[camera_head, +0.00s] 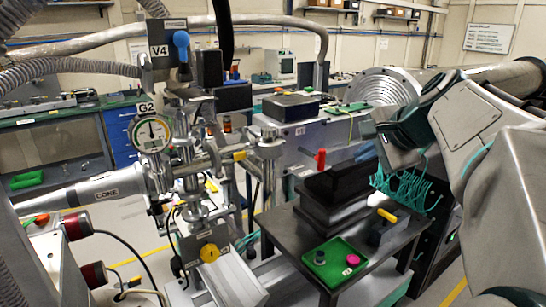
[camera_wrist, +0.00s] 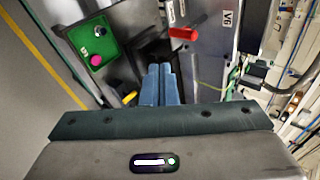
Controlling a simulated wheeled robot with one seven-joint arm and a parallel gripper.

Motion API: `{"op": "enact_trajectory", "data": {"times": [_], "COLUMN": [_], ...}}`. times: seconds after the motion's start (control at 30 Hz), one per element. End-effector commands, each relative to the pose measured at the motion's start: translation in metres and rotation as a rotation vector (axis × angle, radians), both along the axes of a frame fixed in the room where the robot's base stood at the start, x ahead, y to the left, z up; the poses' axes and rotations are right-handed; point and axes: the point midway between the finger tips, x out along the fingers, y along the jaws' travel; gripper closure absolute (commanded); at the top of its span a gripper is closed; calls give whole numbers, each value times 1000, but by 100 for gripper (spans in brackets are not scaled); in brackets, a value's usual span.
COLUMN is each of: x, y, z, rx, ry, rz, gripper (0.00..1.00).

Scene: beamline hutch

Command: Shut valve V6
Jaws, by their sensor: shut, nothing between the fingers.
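A red valve handle (camera_wrist: 183,33) shows near the top of the wrist view, on a grey panel. A label reading V6 (camera_wrist: 228,18) is to its right. In the head view a red handle (camera_head: 320,160) stands upright behind the black block on the small table. My gripper (camera_wrist: 158,68) is shut and empty, with its two blue-grey fingers side by side. In the wrist view the fingertips appear below and left of the red handle, apart from it.
The dark table (camera_head: 290,235) carries a stepped black block (camera_head: 335,190), a yellow-handled block (camera_head: 380,232) and a green tray (camera_head: 335,270) with small parts. Teal cables (camera_head: 405,188) hang beside my arm. Gauge G2 (camera_head: 152,133) and a blue V4 handle (camera_head: 181,45) stand at the left.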

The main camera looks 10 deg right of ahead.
Motion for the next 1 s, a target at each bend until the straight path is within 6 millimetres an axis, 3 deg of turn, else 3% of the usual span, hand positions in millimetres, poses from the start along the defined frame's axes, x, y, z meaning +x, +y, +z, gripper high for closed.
{"op": "enact_trajectory", "data": {"times": [0.47,0.93,1.0], "x": [7,74,86], "y": [0,10,12], "z": [-5,-69,-65], "rx": [7,6,5], "ry": [-1,1,0], "rz": [-5,-5,-3], "gripper": [100,100,100]}}
